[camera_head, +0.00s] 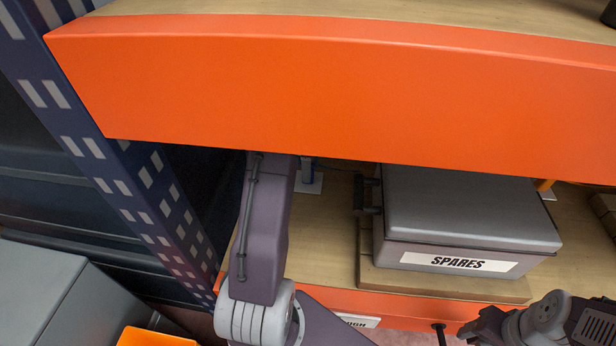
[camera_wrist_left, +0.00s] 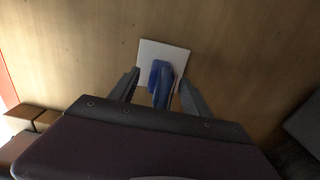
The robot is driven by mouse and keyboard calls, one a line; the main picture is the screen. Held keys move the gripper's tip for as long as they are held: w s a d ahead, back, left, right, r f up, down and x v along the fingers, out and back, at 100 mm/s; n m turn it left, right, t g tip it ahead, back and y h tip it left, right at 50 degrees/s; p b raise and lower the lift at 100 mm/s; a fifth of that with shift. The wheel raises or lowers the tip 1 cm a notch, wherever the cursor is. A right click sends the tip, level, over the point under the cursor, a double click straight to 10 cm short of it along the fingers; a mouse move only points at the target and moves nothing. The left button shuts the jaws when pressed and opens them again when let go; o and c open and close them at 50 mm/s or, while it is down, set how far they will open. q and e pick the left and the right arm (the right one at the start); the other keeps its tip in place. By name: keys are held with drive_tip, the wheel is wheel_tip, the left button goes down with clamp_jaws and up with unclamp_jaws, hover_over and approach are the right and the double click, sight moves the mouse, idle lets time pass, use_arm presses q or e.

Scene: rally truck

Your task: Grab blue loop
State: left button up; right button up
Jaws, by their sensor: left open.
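The blue loop (camera_wrist_left: 161,82) stands on a pale square plate (camera_wrist_left: 150,50) in the left wrist view. My left gripper (camera_wrist_left: 160,78) is open, with one finger on each side of the loop. I cannot tell whether either finger touches it. In the head view a small part of the blue loop (camera_head: 307,166) and its plate (camera_head: 311,184) show just below the orange beam, beside my left arm. The left fingers are hidden there. Part of my right arm shows at the bottom right; its jaw opening cannot be made out.
An orange shelf beam (camera_head: 330,90) hangs over the lower wooden shelf (camera_head: 335,240). A grey case labelled SPARES (camera_head: 460,205) stands to the right of the loop. A blue slotted upright (camera_head: 130,190) is at the left. Bare shelf lies between loop and case.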

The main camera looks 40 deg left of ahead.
use_arm(q)
drive_tip(key=shift+f, duration=0.9)
drive_tip(key=shift+r, duration=0.1)
clamp_jaws()
drive_tip(key=shift+r, duration=0.15)
wheel_tip(320, 180, up, 9)
drive_tip(key=p, duration=0.3)
drive_tip(key=shift+a+r, duration=0.1)
drive_tip(key=shift+r, duration=0.25)
